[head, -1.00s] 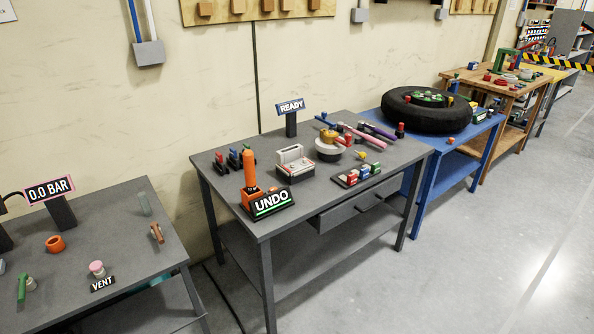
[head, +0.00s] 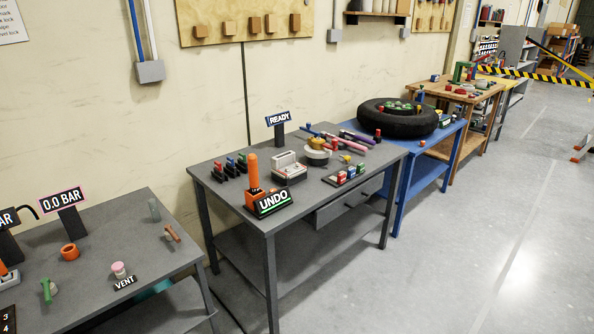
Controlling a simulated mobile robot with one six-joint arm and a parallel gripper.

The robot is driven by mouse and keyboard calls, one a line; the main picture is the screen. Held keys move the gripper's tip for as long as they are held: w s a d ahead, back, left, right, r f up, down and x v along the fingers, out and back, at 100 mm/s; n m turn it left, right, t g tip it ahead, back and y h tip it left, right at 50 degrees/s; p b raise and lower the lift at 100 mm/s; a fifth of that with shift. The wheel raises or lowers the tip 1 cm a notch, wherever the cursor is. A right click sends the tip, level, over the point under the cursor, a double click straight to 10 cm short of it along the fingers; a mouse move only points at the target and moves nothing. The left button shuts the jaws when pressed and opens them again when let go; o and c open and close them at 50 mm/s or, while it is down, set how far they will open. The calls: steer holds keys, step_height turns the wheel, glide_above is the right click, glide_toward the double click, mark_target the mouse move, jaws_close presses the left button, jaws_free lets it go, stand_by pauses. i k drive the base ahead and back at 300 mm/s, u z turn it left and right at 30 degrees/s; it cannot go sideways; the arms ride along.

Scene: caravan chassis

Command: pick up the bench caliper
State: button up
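I cannot single out the bench caliper by its shape at this distance. The middle grey table (head: 235,221) carries small tools and devices. Long-handled tools in pink (head: 345,145) and purple (head: 357,137) lie at its back right. A grey-white device (head: 289,170) and a round pale-topped thing (head: 317,152) stand near its middle. An upright orange handle (head: 253,172) stands behind the UNDO sign (head: 272,203). My gripper is not in view.
A left grey table (head: 105,220) holds a VENT sign and an orange ring (head: 70,252). A blue table (head: 449,135) with a black tyre (head: 397,121) and a wooden table (head: 484,98) stand farther right. Open floor (head: 470,240) lies in front and right. Striped barrier tape crosses the far right.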

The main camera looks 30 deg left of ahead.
mark_target(288, 158)
steer(key=z, duration=1.3)
steer(key=k, duration=0.15)
steer(key=u, duration=3.8)
steer(key=i, duration=1)
steer(key=u, duration=0.2)
steer(key=k, duration=0.2)
steer(key=z, duration=0.1)
